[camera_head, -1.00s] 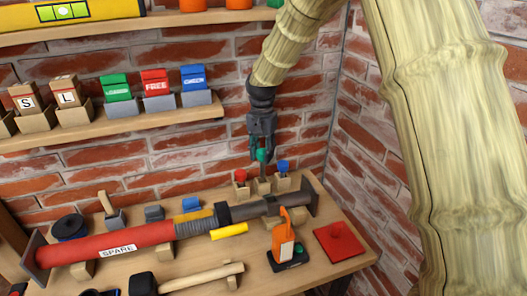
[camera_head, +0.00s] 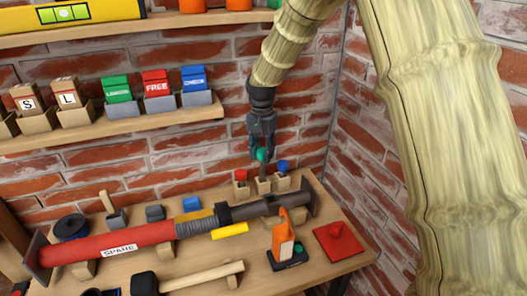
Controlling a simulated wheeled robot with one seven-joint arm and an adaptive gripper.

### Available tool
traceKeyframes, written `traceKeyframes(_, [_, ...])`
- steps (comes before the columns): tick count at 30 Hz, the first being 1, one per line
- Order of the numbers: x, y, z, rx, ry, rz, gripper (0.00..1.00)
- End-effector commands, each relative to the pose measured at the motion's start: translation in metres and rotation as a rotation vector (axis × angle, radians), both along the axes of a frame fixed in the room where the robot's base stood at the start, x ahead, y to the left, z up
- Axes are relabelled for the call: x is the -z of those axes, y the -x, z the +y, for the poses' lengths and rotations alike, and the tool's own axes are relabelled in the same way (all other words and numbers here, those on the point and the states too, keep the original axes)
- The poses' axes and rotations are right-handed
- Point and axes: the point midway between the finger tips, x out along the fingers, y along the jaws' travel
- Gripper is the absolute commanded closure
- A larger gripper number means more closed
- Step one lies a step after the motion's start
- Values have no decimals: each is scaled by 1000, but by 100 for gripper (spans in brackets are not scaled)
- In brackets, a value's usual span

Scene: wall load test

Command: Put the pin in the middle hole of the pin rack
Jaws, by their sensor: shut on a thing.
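My gripper (camera_head: 262,153) is shut on the green pin (camera_head: 262,156), seen from the head camera. Its fingers point down, and the pin's grey shaft hangs below them. The wooden pin rack (camera_head: 263,187) stands at the back right of the bench. A red pin (camera_head: 240,175) is in its left block and a blue pin (camera_head: 283,166) is in its right block. The green pin is over the middle block, with its lower end at the block's top. I cannot tell whether the tip is inside the hole.
A long red and grey prop (camera_head: 150,237) marked SPARE lies in front of the rack. An orange tool (camera_head: 283,240) and a red plate (camera_head: 338,242) are at the bench's right. A shelf of card boxes (camera_head: 110,125) is on the wall at left.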

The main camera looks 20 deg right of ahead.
Motion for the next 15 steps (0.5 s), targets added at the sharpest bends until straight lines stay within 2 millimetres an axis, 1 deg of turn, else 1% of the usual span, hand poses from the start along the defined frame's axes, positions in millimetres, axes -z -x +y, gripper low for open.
traceKeyframes(8, [1,0,0,0,0,0,94])
traceKeyframes(15, [6,0,0,0,0,0,94])
